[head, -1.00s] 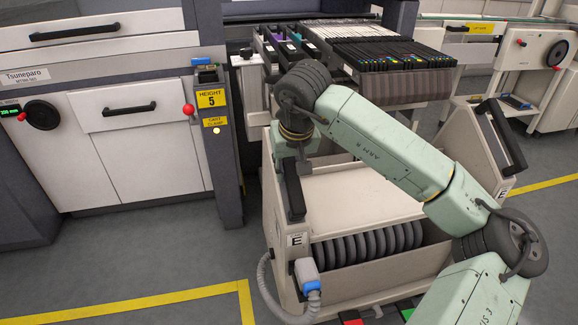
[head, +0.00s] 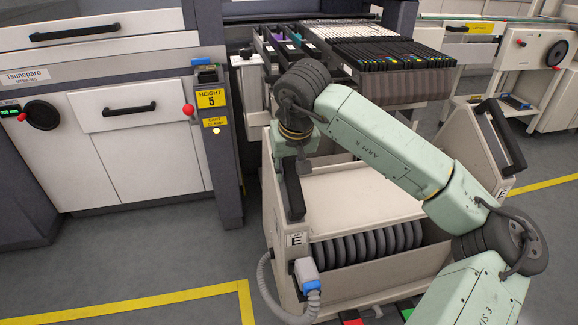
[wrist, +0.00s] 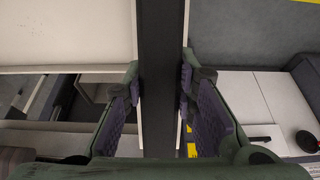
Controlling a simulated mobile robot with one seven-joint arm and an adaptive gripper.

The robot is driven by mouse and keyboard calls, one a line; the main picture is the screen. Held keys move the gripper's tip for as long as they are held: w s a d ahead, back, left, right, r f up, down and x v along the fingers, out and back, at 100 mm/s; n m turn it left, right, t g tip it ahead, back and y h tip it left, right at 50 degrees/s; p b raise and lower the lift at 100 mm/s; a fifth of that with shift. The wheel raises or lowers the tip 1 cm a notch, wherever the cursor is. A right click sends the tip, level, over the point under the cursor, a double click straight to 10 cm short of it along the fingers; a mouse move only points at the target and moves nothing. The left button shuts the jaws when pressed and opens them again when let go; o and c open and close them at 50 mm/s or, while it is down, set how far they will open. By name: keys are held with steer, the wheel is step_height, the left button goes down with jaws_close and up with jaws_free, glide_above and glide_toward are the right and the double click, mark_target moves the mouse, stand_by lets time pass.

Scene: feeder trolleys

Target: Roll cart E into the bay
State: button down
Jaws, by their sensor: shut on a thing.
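Cart E (head: 365,196) is a cream trolley with "E" labels, a black handle on each side and a bank of feeders on top. Its far end is at the machine front, to the right of the grey post. How deep it sits in the bay is hidden by the cart and my arm. My gripper (wrist: 160,100) is shut around the black left handle (head: 293,194), with a purple pad on each side of the bar in the wrist view. In the head view my wrist hides most of the gripper at the handle's upper end.
The grey post (head: 217,150) carries a "HEIGHT 5" sign (head: 211,98), a "CART CLAMP" label (head: 215,122) and a lit lamp. A grey hose (head: 268,285) hangs from the cart's near left corner. Yellow floor lines (head: 200,293) lie left and right. Open floor lies at left.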

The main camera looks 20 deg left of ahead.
steer(key=shift+w+a+r, duration=0.1)
steer(key=shift+w+a, duration=0.3)
steer(key=shift+w, duration=0.2)
steer(key=shift+w+a+r, duration=0.1)
steer(key=shift+w+a, duration=0.25)
steer(key=shift+w, duration=0.2)
steer(key=shift+w+a+f, duration=0.2)
steer(key=shift+a, duration=0.05)
steer(key=c, duration=1.3)
jaws_free()
steer(key=shift+s+d, duration=0.1)
steer(key=shift+d, duration=0.05)
steer(key=shift+r, duration=0.15)
steer(key=v, duration=1.2)
steer(key=shift+s, duration=0.1)
